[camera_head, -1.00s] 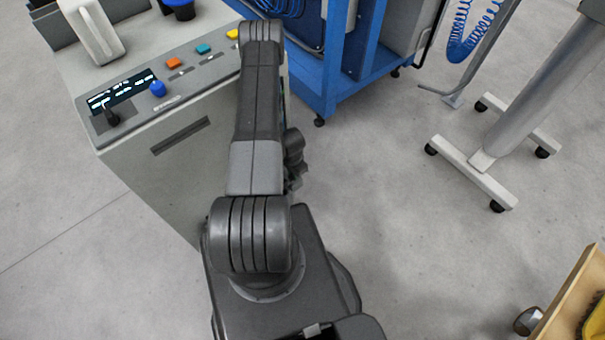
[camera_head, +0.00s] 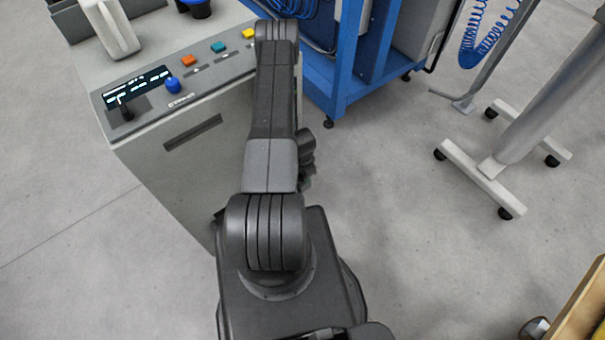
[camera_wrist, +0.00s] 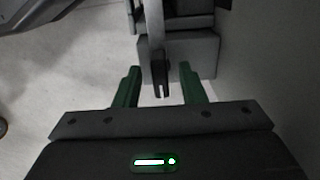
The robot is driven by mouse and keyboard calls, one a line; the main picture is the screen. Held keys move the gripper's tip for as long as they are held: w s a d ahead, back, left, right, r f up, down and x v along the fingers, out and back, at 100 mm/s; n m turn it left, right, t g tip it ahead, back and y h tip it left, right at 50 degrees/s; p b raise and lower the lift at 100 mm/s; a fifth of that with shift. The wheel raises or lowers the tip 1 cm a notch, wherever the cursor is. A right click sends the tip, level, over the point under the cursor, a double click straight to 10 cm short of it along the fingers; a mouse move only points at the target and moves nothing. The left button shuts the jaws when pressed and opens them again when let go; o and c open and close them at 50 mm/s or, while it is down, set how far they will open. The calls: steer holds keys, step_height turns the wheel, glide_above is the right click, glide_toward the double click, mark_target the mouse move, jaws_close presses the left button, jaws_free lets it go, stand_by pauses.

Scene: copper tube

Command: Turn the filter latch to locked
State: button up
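I cannot pick out the filter latch in either view. In the wrist view my gripper (camera_wrist: 158,70) shows two green fingers standing well apart, with nothing clamped between them. A dark forked piece, in front of a grey block, shows in the gap between the fingers; I cannot tell what it is or whether it touches them.
A grey console (camera_head: 140,150) with a black lever (camera_head: 126,108), a blue knob (camera_head: 172,84) and coloured buttons stands left of my arm. A blue cart (camera_head: 345,85) is behind it. A white wheeled stand (camera_head: 480,175) is at right. A wooden edge (camera_head: 585,305) is at lower right. Floor between is clear.

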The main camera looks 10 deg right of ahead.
step_height(320, 180, up, 14)
steer(key=p, duration=0.5)
steer(key=shift+f, duration=0.25)
step_height(320, 180, down, 14)
steer(key=b, duration=0.5)
steer(key=shift+r, duration=0.25)
steer(key=shift+r, duration=0.1)
